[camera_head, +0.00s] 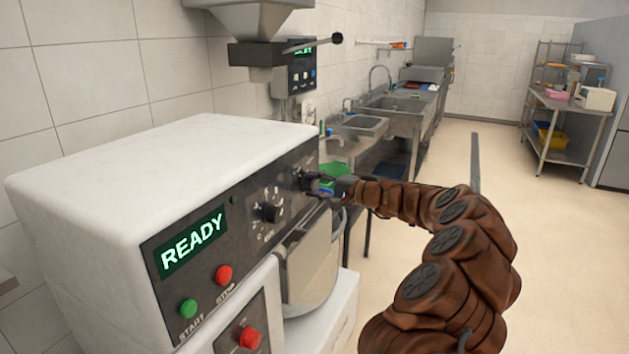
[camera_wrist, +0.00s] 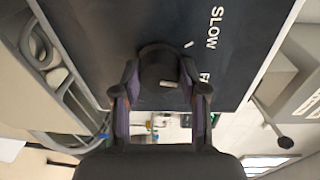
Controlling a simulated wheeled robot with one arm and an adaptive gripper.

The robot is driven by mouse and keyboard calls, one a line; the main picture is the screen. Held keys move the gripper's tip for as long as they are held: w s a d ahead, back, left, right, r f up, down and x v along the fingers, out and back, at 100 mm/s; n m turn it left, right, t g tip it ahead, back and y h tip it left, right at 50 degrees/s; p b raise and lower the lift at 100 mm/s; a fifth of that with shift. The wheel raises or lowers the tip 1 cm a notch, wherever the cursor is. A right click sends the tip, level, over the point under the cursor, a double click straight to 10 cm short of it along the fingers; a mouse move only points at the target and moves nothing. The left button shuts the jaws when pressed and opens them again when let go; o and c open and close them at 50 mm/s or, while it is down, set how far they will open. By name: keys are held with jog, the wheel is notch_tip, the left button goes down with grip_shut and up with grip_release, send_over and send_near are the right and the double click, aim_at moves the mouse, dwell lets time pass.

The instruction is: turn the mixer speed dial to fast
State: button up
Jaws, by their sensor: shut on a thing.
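The mixer speed dial is a dark round knob (camera_wrist: 158,62) on the mixer's black panel. In the wrist view, SLOW is printed to its right, with a second label starting "FA" below, partly hidden by a finger. A short white tick is on the panel near SLOW. A small pale mark shows on the knob's lower right; I cannot tell its exact setting. My gripper (camera_wrist: 160,82) is shut on the dial, one finger on each side. In the head view my gripper (camera_head: 315,183) is at the panel's far right end, mostly covering the dial.
The white mixer (camera_head: 150,150) has a lit READY display (camera_head: 192,242), a second knob (camera_head: 270,212), a green START button (camera_head: 188,308) and red buttons. A mixing bowl (camera_head: 312,265) is below the panel.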

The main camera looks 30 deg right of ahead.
jog(key=m+p, duration=0.2)
jog(key=m, duration=0.1)
jog(key=shift+r, duration=0.1)
jog(key=shift+m+g+p, duration=0.4)
jog(key=shift+m+p, duration=0.1)
jog(key=shift+m, duration=0.1)
jog(key=shift+f, duration=0.2)
jog(key=o, duration=1.1)
jog(key=shift+o, duration=0.2)
jog(key=shift+r, duration=0.1)
jog(key=v, duration=1.2)
jog(key=shift+f, duration=0.2)
jog(key=shift+w, duration=0.1)
